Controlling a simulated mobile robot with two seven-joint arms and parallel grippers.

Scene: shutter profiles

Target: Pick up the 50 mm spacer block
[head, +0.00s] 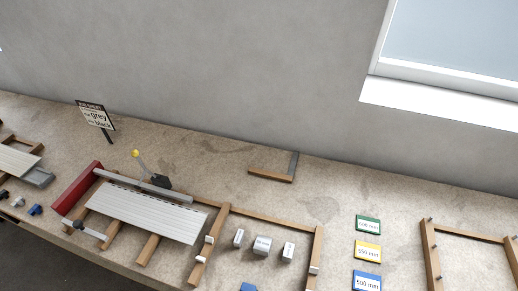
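Three small grey-white blocks with white labels stand in a row inside a wooden frame: a left block (238,238), a larger middle block (262,245) and a right block (288,252). Their labels are too small to read surely, so I cannot tell which one is the 50 mm spacer block. They stand apart from each other on the speckled bench (330,207). Neither of my grippers shows in the head view.
Left of the blocks, a slatted panel (147,212) lies on wooden bars by a red end piece (78,191). Green (368,224), yellow (368,251) and blue (367,280) labelled pieces lie right. A square (272,174) and a sign (96,115) are behind.

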